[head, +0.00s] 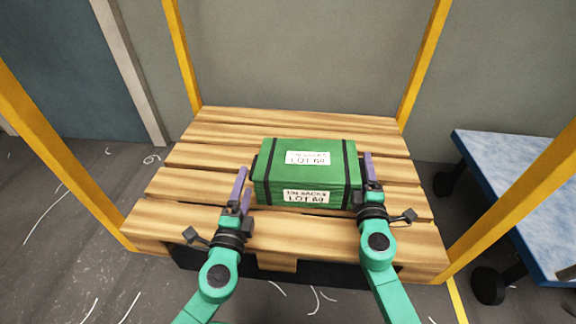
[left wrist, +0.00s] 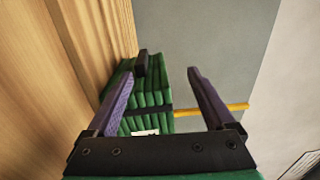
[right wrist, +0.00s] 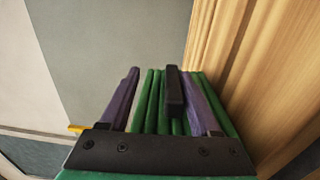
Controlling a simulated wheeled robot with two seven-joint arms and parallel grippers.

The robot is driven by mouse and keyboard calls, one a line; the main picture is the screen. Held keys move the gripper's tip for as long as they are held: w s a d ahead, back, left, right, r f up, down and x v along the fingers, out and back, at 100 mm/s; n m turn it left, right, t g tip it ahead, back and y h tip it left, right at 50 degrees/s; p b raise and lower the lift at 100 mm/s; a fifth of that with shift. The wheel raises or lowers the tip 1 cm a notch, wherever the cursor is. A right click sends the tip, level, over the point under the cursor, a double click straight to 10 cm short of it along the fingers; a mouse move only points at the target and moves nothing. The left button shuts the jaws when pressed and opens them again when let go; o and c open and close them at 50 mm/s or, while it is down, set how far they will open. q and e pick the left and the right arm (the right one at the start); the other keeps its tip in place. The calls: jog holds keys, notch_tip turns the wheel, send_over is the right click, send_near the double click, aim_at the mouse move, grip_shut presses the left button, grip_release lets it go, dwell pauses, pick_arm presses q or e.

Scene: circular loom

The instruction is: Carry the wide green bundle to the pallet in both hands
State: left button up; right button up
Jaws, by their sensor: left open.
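The wide green bundle (head: 305,176) has two black straps and white labels. It lies flat on the wooden pallet (head: 290,228). My left gripper (head: 244,184) is open, just off the bundle's left end. In the left wrist view the bundle's layered end (left wrist: 150,98) and a black handle (left wrist: 142,62) lie beyond the fingers. My right gripper (head: 367,173) is open, close at the right end. In the right wrist view a black handle (right wrist: 174,92) shows between the fingers, near the right one; I cannot tell if they touch.
Yellow posts (head: 182,55) stand around the pallet. A blue-topped cart (head: 515,190) on black wheels stands at the right. A grey wall (head: 300,60) is behind. Bare pallet slats surround the bundle, and the dark floor (head: 70,220) is open at the left.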

aim_at(362, 185)
pick_arm(q)
jog(key=shift+f, duration=0.25)
pick_arm(e)
jog(key=shift+o, duration=1.4)
notch_tip(362, 185, down, 2)
jog(key=shift+s+a+f+g, duration=0.1)
jog(key=shift+f+g, duration=0.1)
jog(key=shift+g, duration=0.1)
pick_arm(q)
jog(key=shift+w+a+f, duration=0.1)
jog(key=shift+f, duration=0.05)
pick_arm(e)
jog(key=shift+s+a, duration=0.1)
jog(key=shift+s, duration=0.2)
pick_arm(q)
jog(key=shift+w+f, duration=0.35)
pick_arm(e)
jog(key=shift+s+f, duration=0.15)
jog(key=shift+s, duration=0.95)
pick_arm(q)
jog(key=shift+s+r, duration=0.1)
jog(key=shift+r, duration=0.1)
pick_arm(e)
jog(key=s, duration=0.1)
jog(key=s+r, duration=0.1)
jog(key=s, duration=0.2)
jog(key=shift+s+r, duration=0.2)
jog(key=shift+r, duration=0.2)
jog(key=shift+s+r, duration=0.2)
jog(key=shift+s, duration=0.1)
